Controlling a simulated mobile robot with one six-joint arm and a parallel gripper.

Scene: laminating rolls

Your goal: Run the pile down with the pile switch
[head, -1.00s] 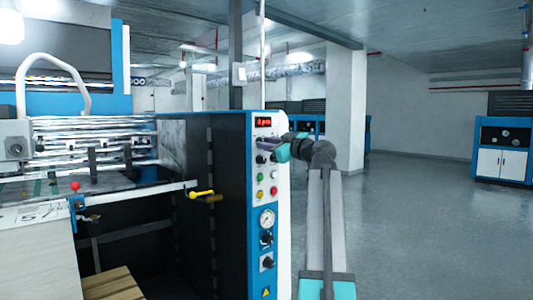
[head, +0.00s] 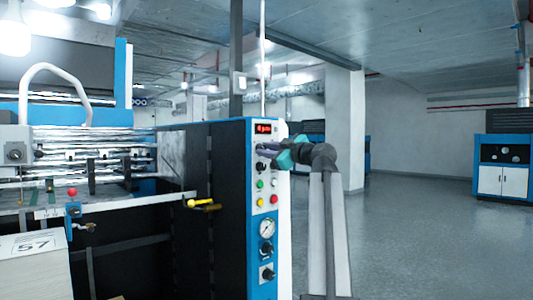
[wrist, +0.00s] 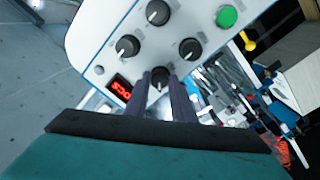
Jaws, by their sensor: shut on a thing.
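A white control panel (head: 263,220) with a blue edge stands on the press's end post. It has a red display at the top, black knobs, coloured buttons and a gauge. My gripper (head: 268,149) reaches the panel from the right, just below the display. In the wrist view my gripper (wrist: 165,88) has its two dark fingers closed around a black knob (wrist: 160,75) beside the red display (wrist: 120,90). The knob's label cannot be read. The pile (head: 28,244), topped by a sheet marked 57, is at the lower left and cut off by the picture edge.
A yellow-handled lever (head: 202,204) and a red knob (head: 72,193) stick out from the press's front, left of the panel. Green (wrist: 227,17) and other buttons sit near my fingers. Open grey floor (head: 430,240) lies to the right.

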